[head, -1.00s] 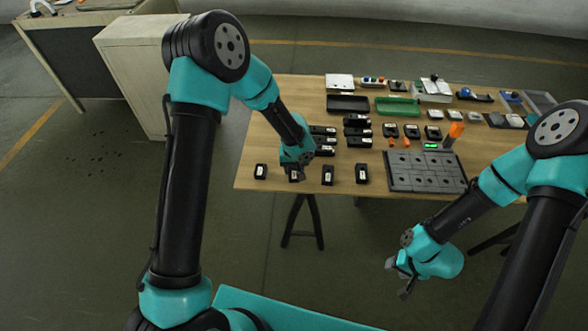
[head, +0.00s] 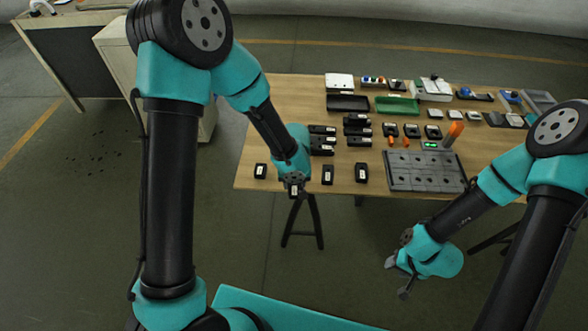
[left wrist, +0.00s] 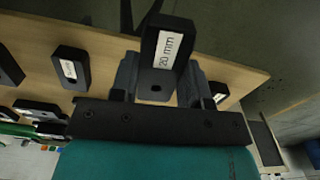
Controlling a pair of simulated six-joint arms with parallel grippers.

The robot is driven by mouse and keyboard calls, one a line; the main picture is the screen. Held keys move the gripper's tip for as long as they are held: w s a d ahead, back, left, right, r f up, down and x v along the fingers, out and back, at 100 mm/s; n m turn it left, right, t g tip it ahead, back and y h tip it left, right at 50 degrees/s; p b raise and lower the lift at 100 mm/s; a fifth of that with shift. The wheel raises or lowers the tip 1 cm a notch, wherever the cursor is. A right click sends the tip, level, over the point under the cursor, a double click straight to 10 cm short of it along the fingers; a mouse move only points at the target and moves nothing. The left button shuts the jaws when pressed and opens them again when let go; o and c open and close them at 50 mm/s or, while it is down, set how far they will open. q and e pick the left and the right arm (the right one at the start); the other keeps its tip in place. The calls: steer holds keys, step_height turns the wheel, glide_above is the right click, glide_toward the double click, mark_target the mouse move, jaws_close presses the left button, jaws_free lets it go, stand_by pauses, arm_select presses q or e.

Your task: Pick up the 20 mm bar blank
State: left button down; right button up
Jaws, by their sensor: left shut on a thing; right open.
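The 20 mm bar blank (left wrist: 170,45) is a black block with a white label reading "20 mm" in the left wrist view. My left gripper (left wrist: 158,84) is shut on it, with a finger on either side. In the head view my left gripper (head: 294,183) is at the front edge of the table, and the blank (head: 294,190) shows small at its tips. My right gripper (head: 403,277) is open and empty, low in front of the table.
On the wooden table (head: 280,100), similar labelled blocks (head: 327,174) stand along the front edge on both sides of my left gripper. More black blocks (head: 357,126) lie behind. A grey plate with pockets (head: 425,172) is to the right; a green tray (head: 397,106) is further back.

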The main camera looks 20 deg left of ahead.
arm_select(q)
steer(key=s+d, duration=0.1)
steer(key=s, duration=0.5)
steer(key=shift+s+d+r, duration=0.2)
steer(key=shift+d+r, duration=0.15)
steer(key=shift+d, duration=0.05)
